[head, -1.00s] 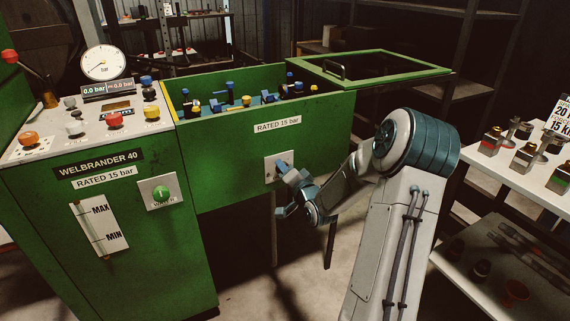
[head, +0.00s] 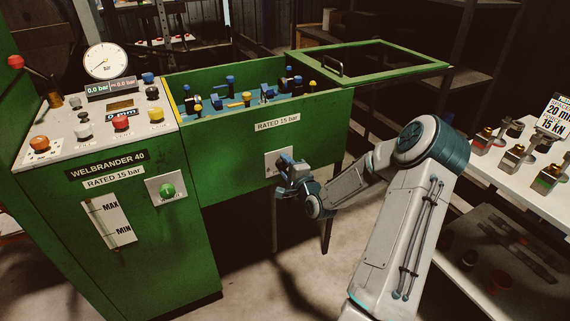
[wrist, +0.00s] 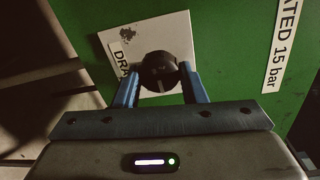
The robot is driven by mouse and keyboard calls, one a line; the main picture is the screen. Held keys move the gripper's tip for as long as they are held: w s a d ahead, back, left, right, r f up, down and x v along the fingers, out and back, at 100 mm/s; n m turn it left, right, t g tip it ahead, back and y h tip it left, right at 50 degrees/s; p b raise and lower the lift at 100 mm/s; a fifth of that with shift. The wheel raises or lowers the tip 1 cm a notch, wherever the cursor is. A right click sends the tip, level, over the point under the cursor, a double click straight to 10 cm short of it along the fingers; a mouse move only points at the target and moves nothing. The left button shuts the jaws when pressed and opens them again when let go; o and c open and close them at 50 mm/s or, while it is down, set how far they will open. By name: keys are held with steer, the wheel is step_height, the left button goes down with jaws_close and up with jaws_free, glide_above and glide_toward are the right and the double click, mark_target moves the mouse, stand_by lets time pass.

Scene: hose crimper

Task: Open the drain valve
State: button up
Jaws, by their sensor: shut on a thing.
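The drain valve is a dark round knob (wrist: 160,70) on a pale plate (wrist: 183,32) partly lettered "DRA", fixed to the green tank's front. My gripper (wrist: 158,88) is shut on the knob in the wrist view, with one blue finger on each side of it. In the head view my gripper (head: 283,168) is at the pale plate (head: 272,158) below the "RATED 15 bar" label, and it hides the knob there. The knob's turned position cannot be read.
The green tank (head: 225,165) has an open lid (head: 370,62) and several fittings inside. Left of it stands the control cabinet (head: 130,245) with buttons, a gauge (head: 106,62) and a green knob (head: 167,190). A white shelf (head: 545,172) with fittings stands at the right.

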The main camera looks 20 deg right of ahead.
steer(key=shift+f, duration=0.1)
stand_by(0.4)
steer(key=o, duration=1)
steer(key=s, duration=0.4)
steer(key=s+p, duration=0.1)
steer(key=s, duration=0.4)
steer(key=s+r, duration=0.1)
steer(key=s, duration=0.4)
steer(key=shift+d+p, duration=0.25)
steer(key=shift+p, duration=0.05)
